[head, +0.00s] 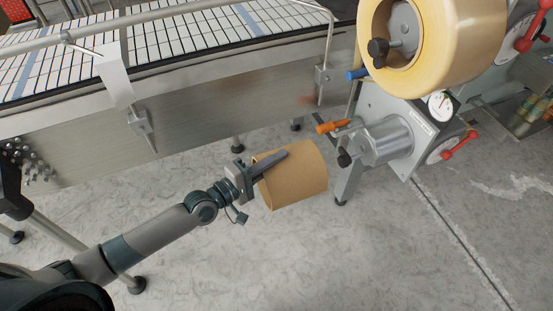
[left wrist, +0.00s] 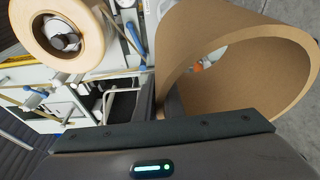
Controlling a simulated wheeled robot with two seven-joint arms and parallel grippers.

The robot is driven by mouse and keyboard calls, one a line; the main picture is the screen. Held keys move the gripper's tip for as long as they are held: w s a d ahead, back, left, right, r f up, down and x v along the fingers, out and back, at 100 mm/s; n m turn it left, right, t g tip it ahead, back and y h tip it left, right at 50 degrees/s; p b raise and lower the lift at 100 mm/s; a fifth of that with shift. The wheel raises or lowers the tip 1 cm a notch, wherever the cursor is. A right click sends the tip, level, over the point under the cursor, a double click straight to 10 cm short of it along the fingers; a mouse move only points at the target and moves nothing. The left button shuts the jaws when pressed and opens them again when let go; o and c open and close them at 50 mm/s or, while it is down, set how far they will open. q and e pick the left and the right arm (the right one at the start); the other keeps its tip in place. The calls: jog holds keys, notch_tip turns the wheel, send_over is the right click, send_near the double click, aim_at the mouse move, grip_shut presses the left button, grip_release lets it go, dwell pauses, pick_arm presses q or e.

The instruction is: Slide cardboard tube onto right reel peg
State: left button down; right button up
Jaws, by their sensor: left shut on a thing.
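The cardboard tube (head: 298,180) is a wide brown cylinder in the middle of the head view. My left gripper (head: 268,167) is shut on its wall at the left end, with one finger along the outside. The left wrist view shows the tube's open end and hollow inside (left wrist: 183,62). The right reel peg (head: 386,141) is a bare grey metal cylinder on the machine, to the right of the tube and a little higher in the picture. The tube and peg are apart. My right gripper is not in view.
A large roll of yellowish tape (head: 460,45) sits on the upper reel above the peg. An orange handle (head: 333,126) and a black knob (head: 344,159) stick out beside the peg. The conveyor (head: 200,95) runs along the upper left. Open concrete floor lies below.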

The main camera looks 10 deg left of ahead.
aim_at(311, 147)
pick_arm(q)
jog(key=shift+w+d, duration=0.15)
jog(key=shift+d, duration=0.05)
jog(key=shift+s+d+x, duration=0.1)
jog(key=shift+d+x, duration=0.05)
jog(key=shift+x, duration=0.6)
jog(key=shift+s+d+x, duration=0.15)
jog(key=shift+x, duration=0.6)
jog(key=shift+s+d+x, duration=0.1)
jog(key=shift+x, duration=0.6)
jog(key=shift+w+d, duration=0.4)
jog(key=shift+d, duration=0.2)
jog(key=shift+w+d, duration=0.4)
jog(key=shift+d, duration=0.2)
jog(key=shift+s+d+x, duration=0.1)
jog(key=shift+x, duration=0.55)
jog(key=shift+s+d+x, duration=0.1)
jog(key=shift+d+x, duration=0.05)
jog(key=shift+x, duration=0.5)
jog(key=shift+w+d+f, duration=0.1)
jog(key=shift+w+d, duration=0.4)
jog(key=shift+d, duration=0.2)
